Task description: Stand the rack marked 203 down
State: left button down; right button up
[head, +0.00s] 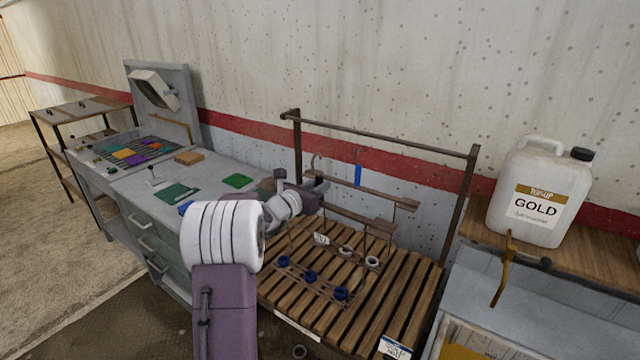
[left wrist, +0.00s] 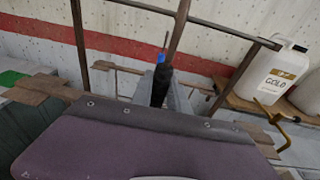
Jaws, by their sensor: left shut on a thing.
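My left gripper (head: 318,187) is shut on a dark grip, which shows between its fingers in the left wrist view (left wrist: 160,88). This grip appears to belong to the nearer rack (head: 350,219), which has a wooden bar, thin rods and blue and white rings. A small white tag (head: 321,239) on it is only partly legible, starting with 20. The rack's lower part is over the slatted wooden bench (head: 400,300); I cannot tell whether it touches. A second wooden bar (head: 385,196) with a blue grip (head: 358,174) is behind it. My right gripper is not in view.
A metal frame with a top rail (head: 380,140) stands behind the bench. On the right, a white GOLD jug (head: 540,195) stands on a wooden shelf, with a brown hooked handle (head: 503,268) in front. A grey workbench (head: 215,175) with coloured pieces is on the left.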

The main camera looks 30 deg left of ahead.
pick_arm(q)
jog(key=shift+w+f+b, duration=0.1)
jog(key=shift+f+b, duration=1.6)
jog(key=shift+f, duration=1.7)
jog(key=c, duration=1.2)
grip_release()
jog(key=o, duration=0.4)
jog(key=shift+f, duration=0.1)
jog(key=shift+c, duration=0.2)
jog(key=o, duration=0.8)
jog(key=shift+o, duration=0.2)
